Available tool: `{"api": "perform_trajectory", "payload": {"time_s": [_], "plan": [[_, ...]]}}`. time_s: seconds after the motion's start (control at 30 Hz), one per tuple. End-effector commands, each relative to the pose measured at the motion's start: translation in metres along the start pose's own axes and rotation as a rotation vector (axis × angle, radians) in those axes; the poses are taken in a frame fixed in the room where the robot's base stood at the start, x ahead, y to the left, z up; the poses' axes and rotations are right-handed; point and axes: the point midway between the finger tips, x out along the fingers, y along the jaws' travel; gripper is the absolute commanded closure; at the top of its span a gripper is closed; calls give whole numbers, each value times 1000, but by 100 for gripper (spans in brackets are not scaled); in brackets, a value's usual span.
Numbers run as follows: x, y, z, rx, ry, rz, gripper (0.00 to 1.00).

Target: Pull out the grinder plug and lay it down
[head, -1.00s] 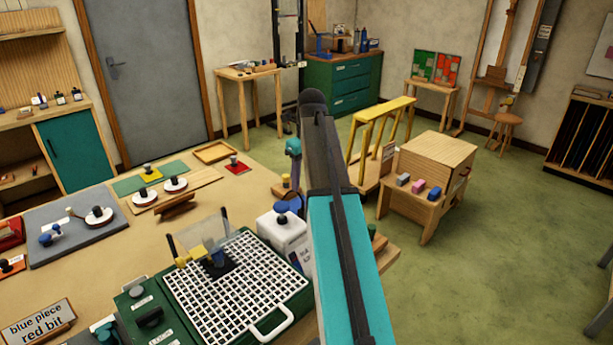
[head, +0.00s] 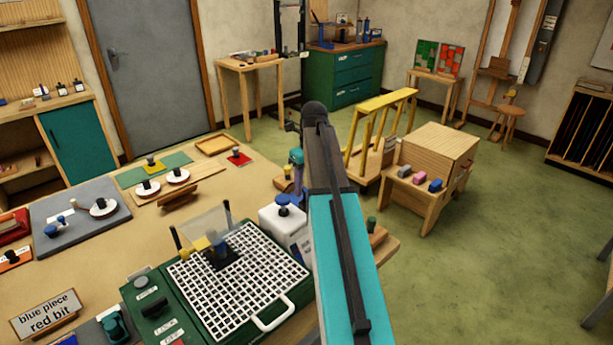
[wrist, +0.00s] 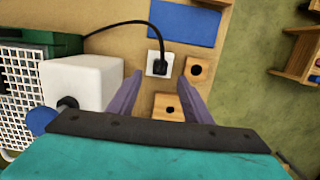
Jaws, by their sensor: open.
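In the wrist view the black grinder plug (wrist: 158,67) sits in a white socket (wrist: 151,56). Its black cord (wrist: 128,23) arches up and left toward the green grinder (wrist: 68,44). My gripper (wrist: 163,77) is open, with one purple finger on each side of the plug in the picture. I see nothing between the fingers that they grip, and the height gap to the plug is hard to judge. In the head view the grinder (head: 172,309) with its white grid stands on the table.
A white box (wrist: 82,80) with a blue knob stands left of the fingers. Wooden blocks with holes lie right of the socket (wrist: 198,70) and below it (wrist: 168,106). A blue mat (wrist: 184,22) is beyond. A yellow rack (head: 385,101) stands behind the table.

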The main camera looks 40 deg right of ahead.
Motion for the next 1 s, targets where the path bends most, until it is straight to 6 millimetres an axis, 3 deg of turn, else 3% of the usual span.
{"api": "perform_trajectory", "payload": {"time_s": [0.6, 1.0], "plan": [[62, 0, -1, 1, 1, 1, 55], [82, -1, -1, 2, 0, 0, 55]]}}
